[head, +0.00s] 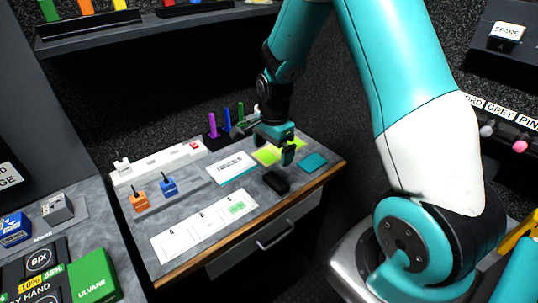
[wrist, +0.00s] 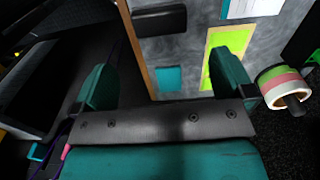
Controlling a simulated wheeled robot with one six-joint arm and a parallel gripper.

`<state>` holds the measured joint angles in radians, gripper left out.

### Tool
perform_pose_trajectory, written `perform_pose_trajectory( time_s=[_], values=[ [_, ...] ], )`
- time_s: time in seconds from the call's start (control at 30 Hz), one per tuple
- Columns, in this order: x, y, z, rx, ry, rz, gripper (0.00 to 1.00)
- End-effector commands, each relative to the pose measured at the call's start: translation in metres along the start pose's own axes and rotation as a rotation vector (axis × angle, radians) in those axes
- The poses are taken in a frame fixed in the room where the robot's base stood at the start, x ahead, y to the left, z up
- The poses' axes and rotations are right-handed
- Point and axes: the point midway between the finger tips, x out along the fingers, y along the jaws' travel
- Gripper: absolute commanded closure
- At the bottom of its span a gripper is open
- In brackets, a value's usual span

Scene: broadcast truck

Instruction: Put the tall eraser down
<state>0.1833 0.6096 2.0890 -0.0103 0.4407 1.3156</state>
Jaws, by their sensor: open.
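A dark, rounded block (head: 276,182), which may be the tall eraser, lies on the grey desk top near its front edge. It also shows at the top of the wrist view (wrist: 160,20), ahead of the fingers. I cannot tell for certain that it is the eraser. My gripper (head: 280,148) is above the back right part of the desk, behind the dark block and apart from it. In the wrist view its two teal fingers (wrist: 162,75) are spread wide with nothing held between them.
A teal square (head: 313,162) and a yellow-green sheet (head: 266,156) lie close to the gripper. Several coloured markers (head: 226,120) stand behind. A white three-box card (head: 204,230) lies at the front left. Striped rolls (wrist: 285,84) are right of the fingers.

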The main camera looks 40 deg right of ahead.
Motion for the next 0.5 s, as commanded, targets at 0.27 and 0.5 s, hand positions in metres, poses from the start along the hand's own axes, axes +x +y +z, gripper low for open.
perform_pose_trajectory(
  time_s=[0.27, 0.5],
  values=[
    [-0.109, 0.045, 0.123, -0.824, -0.117, -0.135, 0.00],
    [-0.177, 0.151, 0.212, -1.708, -0.181, -0.303, 0.00]
  ],
)
